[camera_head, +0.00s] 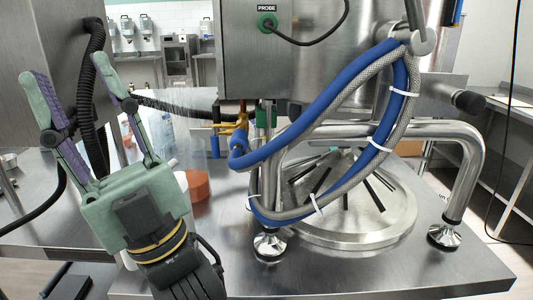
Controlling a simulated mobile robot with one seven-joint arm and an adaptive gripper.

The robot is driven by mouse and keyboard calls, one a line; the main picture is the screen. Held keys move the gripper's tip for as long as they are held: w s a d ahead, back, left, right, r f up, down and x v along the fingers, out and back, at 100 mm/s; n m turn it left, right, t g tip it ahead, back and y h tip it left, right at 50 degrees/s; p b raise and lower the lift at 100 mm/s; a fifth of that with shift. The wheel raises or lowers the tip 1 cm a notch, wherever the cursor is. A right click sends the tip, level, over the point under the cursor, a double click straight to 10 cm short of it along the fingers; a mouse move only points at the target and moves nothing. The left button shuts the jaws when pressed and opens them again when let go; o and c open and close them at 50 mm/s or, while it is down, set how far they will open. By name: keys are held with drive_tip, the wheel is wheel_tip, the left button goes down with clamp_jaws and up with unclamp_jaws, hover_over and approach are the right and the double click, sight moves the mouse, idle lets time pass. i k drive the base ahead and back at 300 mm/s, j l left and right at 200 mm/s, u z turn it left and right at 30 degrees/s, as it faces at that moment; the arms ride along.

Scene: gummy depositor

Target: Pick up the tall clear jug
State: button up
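A clear, see-through vessel that looks like the tall clear jug (163,132) stands on the steel table, behind and to the right of my gripper's right finger. The finger hides part of it, and its outline is faint against the background. My gripper (68,78) is at the left of the view, with its green fingers and purple pads pointing up and away. The fingers are spread wide and I see nothing held between them. The gripper appears apart from the jug.
An orange-brown container (197,186) stands near the jug. The steel machine (300,75) with blue and grey hoses (330,110) fills the middle and right. A round steel lid (350,225) lies beneath the hoses. Black corrugated hoses (88,90) hang behind my fingers.

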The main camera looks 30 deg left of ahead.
sight(194, 162)
drive_tip(key=i+l+u, duration=0.1)
drive_tip(key=u, duration=0.35)
drive_tip(key=i+l+u, duration=0.1)
drive_tip(key=u, duration=0.4)
drive_tip(key=i+l+u, duration=0.15)
drive_tip(key=u, duration=0.3)
